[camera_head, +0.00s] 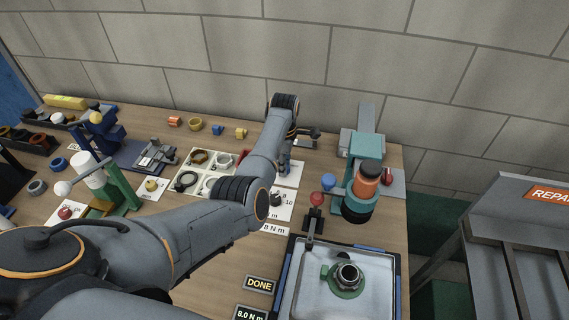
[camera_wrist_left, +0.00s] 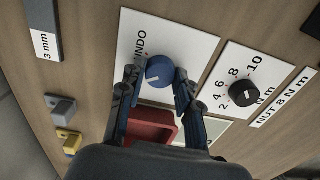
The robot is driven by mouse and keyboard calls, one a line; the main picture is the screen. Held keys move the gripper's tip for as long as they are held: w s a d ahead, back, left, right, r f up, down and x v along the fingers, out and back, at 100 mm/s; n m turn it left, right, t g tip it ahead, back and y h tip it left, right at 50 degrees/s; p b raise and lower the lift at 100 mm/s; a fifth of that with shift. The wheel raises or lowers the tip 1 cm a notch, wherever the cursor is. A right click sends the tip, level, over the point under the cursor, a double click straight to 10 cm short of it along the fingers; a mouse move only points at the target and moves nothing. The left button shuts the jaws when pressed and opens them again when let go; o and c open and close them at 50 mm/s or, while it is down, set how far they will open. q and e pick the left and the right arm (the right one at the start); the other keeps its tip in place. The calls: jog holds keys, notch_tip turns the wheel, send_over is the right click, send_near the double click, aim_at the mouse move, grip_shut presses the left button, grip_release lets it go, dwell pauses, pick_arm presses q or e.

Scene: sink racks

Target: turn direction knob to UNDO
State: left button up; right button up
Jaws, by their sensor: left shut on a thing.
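The blue direction knob (camera_wrist_left: 160,66) sits on a white card (camera_wrist_left: 205,47) in the left wrist view. The card carries a word partly covered by a finger, with "NDO" readable. A pale line marks the knob's face. My left gripper (camera_wrist_left: 156,76) has a finger on each side of the knob and is shut on it. In the head view my left gripper (camera_head: 284,163) is small and partly hidden behind my own arm, and the knob cannot be made out there. My right gripper is in neither view.
A black numbered dial (camera_wrist_left: 243,92) is beside the knob's card. A red tray (camera_wrist_left: 150,128) lies close to the fingers. In the head view, a teal machine (camera_head: 367,150) and a grey bin (camera_head: 325,275) with a nut fixture stand to the right.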

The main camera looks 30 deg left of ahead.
pick_arm(q)
jog(key=m+p, duration=0.2)
jog(key=m, duration=0.1)
jog(key=shift+r, duration=0.15)
jog(key=m+p, duration=0.1)
jog(key=m, duration=0.1)
jog(key=shift+m, duration=0.4)
jog(key=m+p, duration=0.1)
jog(key=m, duration=0.2)
jog(key=shift+m, duration=0.3)
jog(key=shift+m+p, duration=0.45)
jog(key=shift+m, duration=1.65)
jog(key=o, duration=1.2)
jog(key=shift+c, duration=0.2)
